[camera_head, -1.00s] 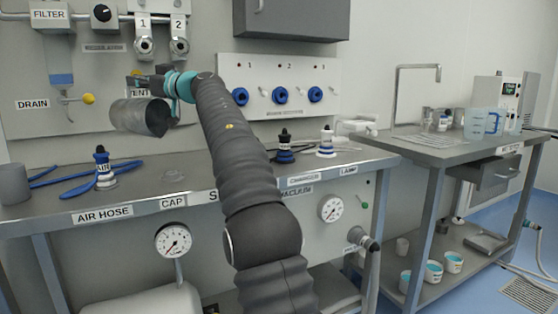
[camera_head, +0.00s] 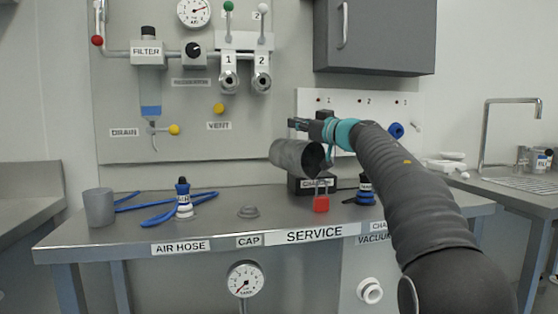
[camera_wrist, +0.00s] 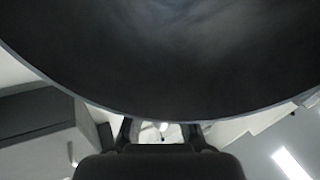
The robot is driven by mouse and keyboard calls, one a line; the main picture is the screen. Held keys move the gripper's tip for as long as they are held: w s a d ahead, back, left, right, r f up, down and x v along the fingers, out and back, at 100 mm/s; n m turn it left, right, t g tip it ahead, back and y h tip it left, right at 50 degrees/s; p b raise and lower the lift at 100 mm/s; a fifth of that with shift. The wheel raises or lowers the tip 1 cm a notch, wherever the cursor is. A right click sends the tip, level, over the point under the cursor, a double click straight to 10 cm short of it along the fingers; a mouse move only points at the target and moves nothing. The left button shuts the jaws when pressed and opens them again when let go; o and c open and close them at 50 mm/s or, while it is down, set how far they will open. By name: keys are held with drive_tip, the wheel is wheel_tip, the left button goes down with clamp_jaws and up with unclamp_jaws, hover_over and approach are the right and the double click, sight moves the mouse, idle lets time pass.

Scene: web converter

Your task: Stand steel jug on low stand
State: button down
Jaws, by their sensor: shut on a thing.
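The steel jug (camera_head: 293,157) is a dull grey metal cylinder, held in the air above the back of the service bench. It lies tilted nearly on its side, with its dark open mouth toward the right. My gripper (camera_head: 300,125) is shut on the jug at its upper side. In the wrist view the jug's dark inside and rim (camera_wrist: 160,60) fill the upper half, and part of my gripper (camera_wrist: 160,132) shows below the rim. The gripper's fingertips are mostly hidden. I cannot make out a low stand in these views.
The service bench (camera_head: 140,232) holds a grey cup (camera_head: 99,207), a blue air hose (camera_head: 160,216), a cap (camera_head: 248,211) and a dark box with a red padlock (camera_head: 321,203) below the jug. A grey cabinet (camera_head: 385,45) hangs above my arm. Free bench top lies around the cap.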

sight(296, 148)
drive_tip(key=s+a+f+b, duration=0.1)
drive_tip(key=s+a+f, duration=0.4)
drive_tip(key=f, duration=0.3)
drive_tip(key=shift+a+f, duration=0.25)
drive_tip(key=c, duration=1.2)
unclamp_jaws()
drive_tip(key=shift+f, duration=0.1)
